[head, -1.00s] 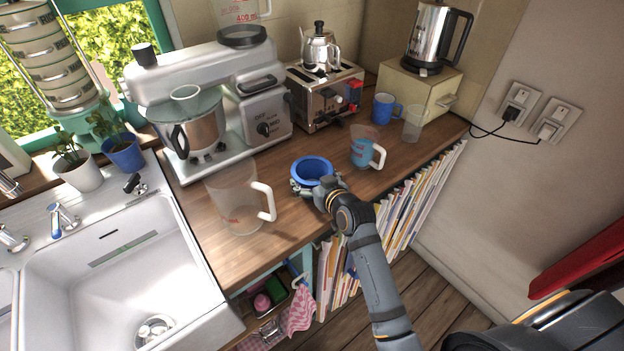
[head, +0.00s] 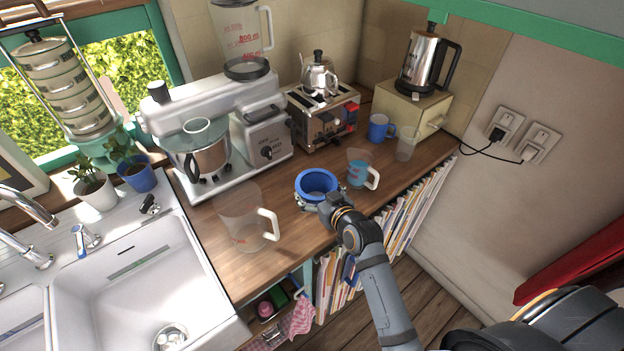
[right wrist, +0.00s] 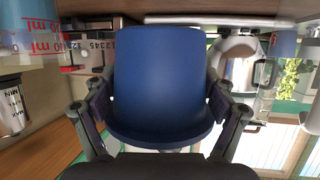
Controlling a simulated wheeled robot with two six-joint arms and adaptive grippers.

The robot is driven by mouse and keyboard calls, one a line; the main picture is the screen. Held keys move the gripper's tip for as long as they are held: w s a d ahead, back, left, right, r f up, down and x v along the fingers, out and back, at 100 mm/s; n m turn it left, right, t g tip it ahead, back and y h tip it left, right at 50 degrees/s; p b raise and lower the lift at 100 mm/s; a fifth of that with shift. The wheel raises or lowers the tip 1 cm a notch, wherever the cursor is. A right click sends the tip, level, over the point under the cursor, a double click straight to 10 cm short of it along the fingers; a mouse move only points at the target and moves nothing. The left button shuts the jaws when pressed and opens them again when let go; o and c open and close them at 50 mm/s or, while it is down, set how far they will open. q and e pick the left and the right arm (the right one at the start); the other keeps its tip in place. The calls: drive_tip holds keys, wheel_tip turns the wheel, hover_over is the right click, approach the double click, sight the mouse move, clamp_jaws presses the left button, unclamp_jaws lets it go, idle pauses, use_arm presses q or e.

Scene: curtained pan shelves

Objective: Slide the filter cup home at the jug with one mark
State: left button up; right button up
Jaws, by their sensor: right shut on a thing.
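My right gripper (head: 322,204) is shut on a blue filter cup (head: 317,183), with a finger on each side of it. The cup is round, with its opening up in the head view, and shows over the counter's front half. It fills the middle of the right wrist view (right wrist: 162,85). A clear jug with a white handle and a faint red mark (head: 240,215) stands to its left. A smaller jug with a blue lower part and white handle (head: 360,172) stands to its right. I cannot count the marks on either. The left gripper is out of view.
The wooden counter (head: 285,250) is bare in front of the cup. Behind are a stand mixer (head: 215,110), a tall measuring jug (head: 238,35), a toaster (head: 322,115), a blue mug (head: 380,128) and a clear glass (head: 407,145). A sink (head: 140,285) lies left.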

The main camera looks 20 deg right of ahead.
drive_tip(key=p+v, duration=0.1)
drive_tip(key=v, duration=0.2)
drive_tip(key=r+p+v, duration=0.1)
drive_tip(key=p+v, duration=0.1)
drive_tip(key=v, duration=0.2)
drive_tip(key=a+p+v, duration=0.1)
drive_tip(key=v, duration=0.2)
drive_tip(key=shift+s+r, duration=0.1)
drive_tip(key=shift+r, duration=0.3)
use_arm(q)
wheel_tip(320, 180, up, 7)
use_arm(e)
drive_tip(key=shift+s, duration=0.35)
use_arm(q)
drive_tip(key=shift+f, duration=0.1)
